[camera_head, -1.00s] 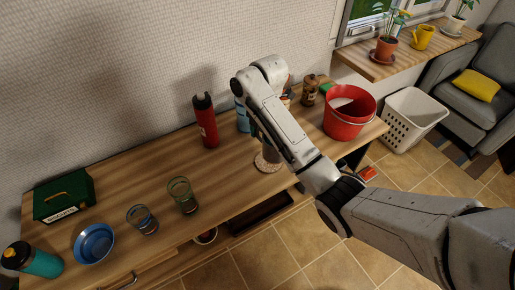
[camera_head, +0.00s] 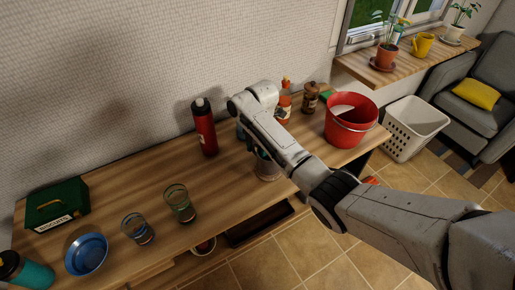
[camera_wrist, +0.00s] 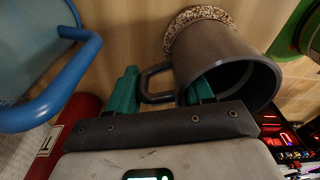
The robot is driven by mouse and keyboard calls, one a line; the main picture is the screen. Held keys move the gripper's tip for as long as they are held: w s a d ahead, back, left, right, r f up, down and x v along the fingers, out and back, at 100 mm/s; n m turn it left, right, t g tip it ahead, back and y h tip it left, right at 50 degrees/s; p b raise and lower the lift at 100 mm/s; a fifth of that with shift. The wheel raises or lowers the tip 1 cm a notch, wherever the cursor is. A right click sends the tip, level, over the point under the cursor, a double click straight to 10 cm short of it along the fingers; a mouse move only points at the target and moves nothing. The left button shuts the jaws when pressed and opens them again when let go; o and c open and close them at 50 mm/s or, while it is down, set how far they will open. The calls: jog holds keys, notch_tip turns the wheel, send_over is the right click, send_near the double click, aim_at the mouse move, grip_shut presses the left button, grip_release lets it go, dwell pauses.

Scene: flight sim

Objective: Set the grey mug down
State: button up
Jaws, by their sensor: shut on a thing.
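The grey mug (camera_wrist: 220,58) shows large in the wrist view, its mouth turned toward the camera and its handle toward my gripper. My gripper (camera_wrist: 162,90) is shut on it, with one green finger at the mouth and the other beyond the handle. A speckled round coaster (camera_wrist: 205,15) shows at the far end of the mug, at its base. I cannot tell whether the base touches it. In the head view, my arm hides most of the mug (camera_head: 266,168), low over the front part of the wooden table (camera_head: 120,195).
A blue-handled vessel (camera_wrist: 45,70) is close by in the wrist view. A red bucket (camera_head: 350,122) stands at the right.

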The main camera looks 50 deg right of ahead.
jog(key=shift+f, duration=0.2)
jog(key=o, duration=1.3)
jog(key=shift+r, duration=0.1)
jog(key=shift+d+r+p, duration=0.2)
jog(key=shift+r+p, duration=0.1)
jog(key=shift+r, duration=1.75)
jog(key=shift+d+r+p, duration=0.15)
jog(key=shift+r+p, duration=0.2)
jog(key=shift+r, duration=1.65)
jog(key=shift+d+r+p, duration=0.2)
jog(key=shift+r+p, duration=0.1)
jog(key=shift+r, duration=1.75)
